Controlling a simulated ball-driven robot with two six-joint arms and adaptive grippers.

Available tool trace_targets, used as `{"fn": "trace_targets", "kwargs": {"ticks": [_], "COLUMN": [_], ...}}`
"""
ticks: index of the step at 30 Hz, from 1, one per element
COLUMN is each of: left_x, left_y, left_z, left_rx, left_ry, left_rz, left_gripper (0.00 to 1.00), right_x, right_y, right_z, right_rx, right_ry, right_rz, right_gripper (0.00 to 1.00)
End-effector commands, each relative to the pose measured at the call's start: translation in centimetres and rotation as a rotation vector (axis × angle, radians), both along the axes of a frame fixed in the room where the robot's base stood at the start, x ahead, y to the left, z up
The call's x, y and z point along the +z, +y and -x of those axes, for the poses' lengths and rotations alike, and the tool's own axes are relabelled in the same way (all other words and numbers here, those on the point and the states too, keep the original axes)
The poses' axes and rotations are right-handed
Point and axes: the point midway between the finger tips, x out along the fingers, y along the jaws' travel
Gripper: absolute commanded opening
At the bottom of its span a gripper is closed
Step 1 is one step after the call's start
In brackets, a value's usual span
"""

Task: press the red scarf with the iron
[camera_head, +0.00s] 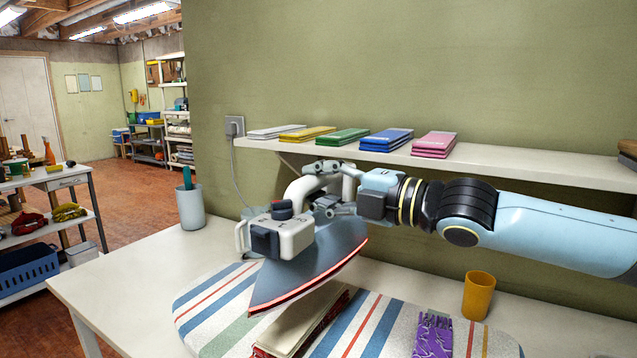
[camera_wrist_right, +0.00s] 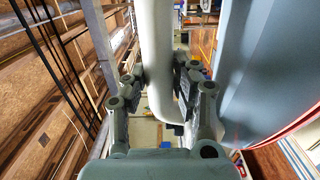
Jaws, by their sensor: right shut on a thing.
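The iron (camera_head: 318,256), with a grey body, white handle and red line along its lower edge, is held tilted above the striped ironing board (camera_head: 215,300). My right gripper (camera_head: 328,187) is shut on its handle. In the right wrist view, the fingers (camera_wrist_right: 165,88) close on both sides of the white handle (camera_wrist_right: 158,45). A folded cloth (camera_head: 300,325) with a cream top and dark red edges lies on the board below the iron, partly hidden by it. It may be the red scarf; I cannot tell for sure. My left gripper is not in view.
A purple patterned cloth (camera_head: 432,335) and an orange cup (camera_head: 478,296) are at the right. A pale blue cup (camera_head: 190,207) stands at the back left of the table. A wall shelf (camera_head: 500,161) holds several folded cloths. The table's left part is clear.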

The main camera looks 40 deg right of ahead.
Motion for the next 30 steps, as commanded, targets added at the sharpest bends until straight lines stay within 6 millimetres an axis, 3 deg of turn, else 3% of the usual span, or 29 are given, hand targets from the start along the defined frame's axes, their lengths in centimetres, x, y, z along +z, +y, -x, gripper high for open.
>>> {"fn": "trace_targets", "kwargs": {"ticks": [7,15,30], "left_x": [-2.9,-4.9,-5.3], "left_y": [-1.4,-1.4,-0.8], "left_z": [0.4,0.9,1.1], "left_rx": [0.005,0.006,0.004], "left_ry": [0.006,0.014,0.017], "left_rz": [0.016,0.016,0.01], "left_gripper": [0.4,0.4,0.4], "right_x": [-2.9,-5.3,-5.8], "right_y": [0.2,0.2,0.2], "right_z": [0.0,0.0,0.0], "right_rx": [0.004,0.004,0.004], "right_ry": [-0.007,-0.007,-0.008], "right_rz": [-0.002,-0.001,-0.002], "right_gripper": [0.0,0.0,0.0]}}
